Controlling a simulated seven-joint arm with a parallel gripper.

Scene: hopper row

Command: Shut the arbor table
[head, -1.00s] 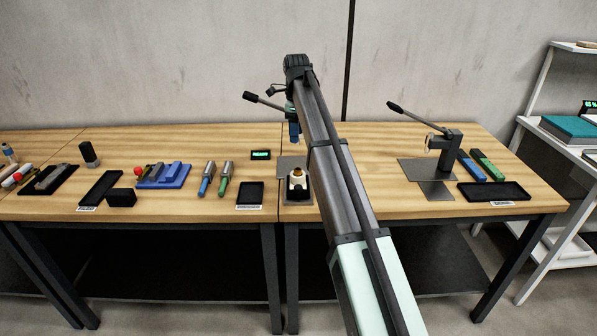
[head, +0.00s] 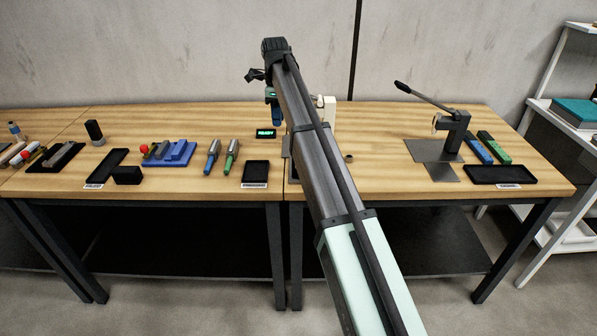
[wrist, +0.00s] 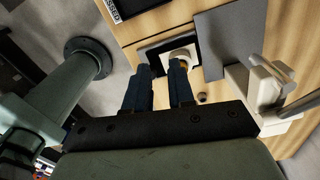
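My gripper (wrist: 160,72) is open, its two blue fingers apart. In the wrist view its tips are beside a black table piece (wrist: 150,50) carrying a white round part (wrist: 183,57); I cannot tell whether they touch. This piece lies next to a grey plate (wrist: 228,42) at the foot of a cream press (wrist: 262,88), with its lever (wrist: 303,104) at the right edge. In the head view my arm hides most of this press (head: 328,108) and the black piece; my gripper (head: 272,106) shows at the far end of the arm.
A dark press (head: 455,133) with a raised lever stands on the right bench, beside a black tray (head: 500,174). Left lie a small display (head: 265,133), another tray (head: 256,173) and two tools (head: 222,156). A small ring (head: 349,157) lies right of my arm.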

